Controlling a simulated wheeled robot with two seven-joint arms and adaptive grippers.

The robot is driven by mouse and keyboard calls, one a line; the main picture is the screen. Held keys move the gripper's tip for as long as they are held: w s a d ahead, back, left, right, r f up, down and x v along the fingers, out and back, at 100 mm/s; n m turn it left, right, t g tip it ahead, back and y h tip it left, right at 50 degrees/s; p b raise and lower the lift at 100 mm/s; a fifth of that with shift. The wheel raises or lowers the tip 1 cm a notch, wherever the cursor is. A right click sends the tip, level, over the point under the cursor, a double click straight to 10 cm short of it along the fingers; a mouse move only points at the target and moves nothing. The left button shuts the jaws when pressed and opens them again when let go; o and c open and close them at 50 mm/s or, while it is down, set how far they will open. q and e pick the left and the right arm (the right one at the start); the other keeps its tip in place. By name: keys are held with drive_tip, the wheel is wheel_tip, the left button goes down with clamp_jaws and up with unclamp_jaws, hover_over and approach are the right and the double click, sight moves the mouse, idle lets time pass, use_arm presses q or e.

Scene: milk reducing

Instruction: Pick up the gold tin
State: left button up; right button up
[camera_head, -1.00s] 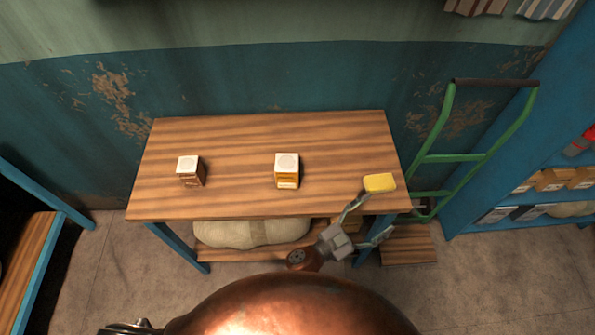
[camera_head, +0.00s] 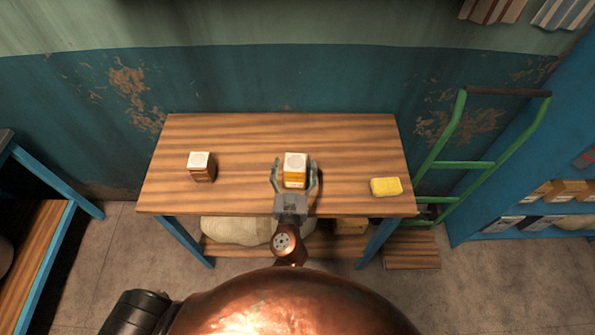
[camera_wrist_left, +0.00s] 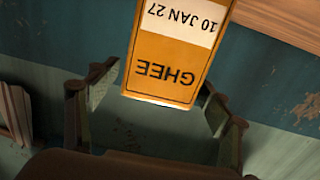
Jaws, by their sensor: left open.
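The gold tin (camera_head: 294,178), a box with a white top, stands upright on the wooden table, near the middle. In the left wrist view the gold tin (camera_wrist_left: 172,70) shows a label reading GHEE and 10 JAN 27, upside down. My left gripper (camera_head: 295,165) is open, with one finger on each side of the tin in the head view. In the left wrist view the fingers of the left gripper (camera_wrist_left: 155,98) are spread wide, with gaps beside the tin's near end. My right gripper is not in view.
A brown box with a white top (camera_head: 201,168) stands to the left on the table (camera_head: 240,140). A yellow block (camera_head: 386,187) lies near the right front edge. Table between them is clear. A green hand truck (camera_head: 465,165) stands at the right.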

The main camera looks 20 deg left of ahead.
use_arm(q)
drive_tip(key=p+x, duration=0.1)
drive_tip(key=x, duration=0.5)
drive_tip(key=shift+w+f, duration=0.2)
drive_tip(key=shift+f, duration=0.05)
drive_tip(key=shift+c, duration=0.2)
drive_tip(key=shift+d, duration=0.1)
drive_tip(key=c, duration=1.9)
drive_tip(key=shift+o, duration=0.2)
drive_tip(key=shift+r, duration=0.1)
